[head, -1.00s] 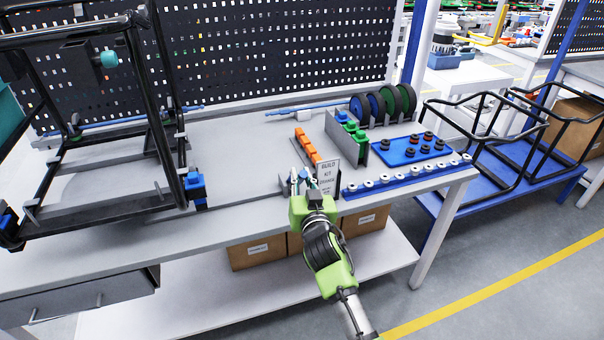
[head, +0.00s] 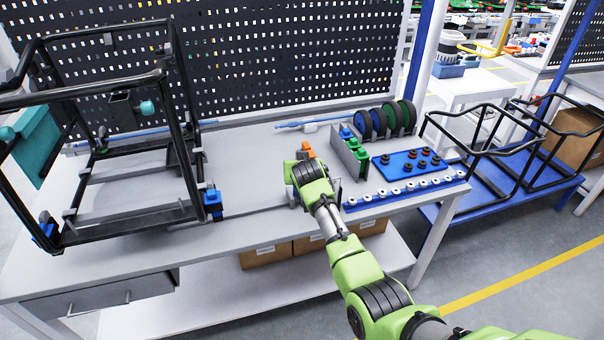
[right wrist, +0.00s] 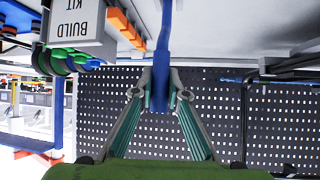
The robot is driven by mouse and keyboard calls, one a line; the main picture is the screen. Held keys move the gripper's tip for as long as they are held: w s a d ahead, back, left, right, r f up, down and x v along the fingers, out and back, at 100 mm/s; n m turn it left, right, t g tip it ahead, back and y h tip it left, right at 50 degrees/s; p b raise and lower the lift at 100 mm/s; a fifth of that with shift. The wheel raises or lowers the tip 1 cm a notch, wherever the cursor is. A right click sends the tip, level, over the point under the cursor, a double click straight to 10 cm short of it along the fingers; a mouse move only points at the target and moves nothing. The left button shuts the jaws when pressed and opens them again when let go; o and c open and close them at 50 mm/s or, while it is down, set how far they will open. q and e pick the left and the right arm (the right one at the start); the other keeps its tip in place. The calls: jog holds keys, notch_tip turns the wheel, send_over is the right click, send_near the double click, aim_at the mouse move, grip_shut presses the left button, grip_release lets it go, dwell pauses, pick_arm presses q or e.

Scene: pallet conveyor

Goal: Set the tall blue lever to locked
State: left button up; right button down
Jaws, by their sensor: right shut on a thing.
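The tall blue lever (right wrist: 164,50) shows in the right wrist view as a long blue bar, coming down from the top edge to between my fingers. My right gripper (right wrist: 160,88) is shut on its end, one finger on each side. In the head view my right arm comes in from the lower right and its gripper (head: 292,174) is over the front middle of the workbench (head: 240,150). There my arm hides the lever, so I cannot tell its setting. My left gripper is not in view.
A BUILD KIT sign (right wrist: 76,22) and orange blocks (right wrist: 126,30) are close beside the lever. A black frame (head: 184,140) stands on the left of the bench. Green parts, wheels (head: 390,120) and a blue tray (head: 405,163) are to the right.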

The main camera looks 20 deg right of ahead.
jog(key=shift+w+r+g, duration=0.1)
jog(key=shift+w+g, duration=0.4)
jog(key=shift+w, duration=0.15)
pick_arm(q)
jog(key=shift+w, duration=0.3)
pick_arm(e)
jog(key=shift+w, duration=0.1)
jog(key=shift+r, duration=0.1)
jog(key=c, duration=2.2)
grip_release()
jog(key=shift+o, duration=1.2)
jog(key=shift+w, duration=0.25)
jog(key=shift+s, duration=0.15)
jog(key=v, duration=1.1)
jog(key=shift+s+r, duration=0.2)
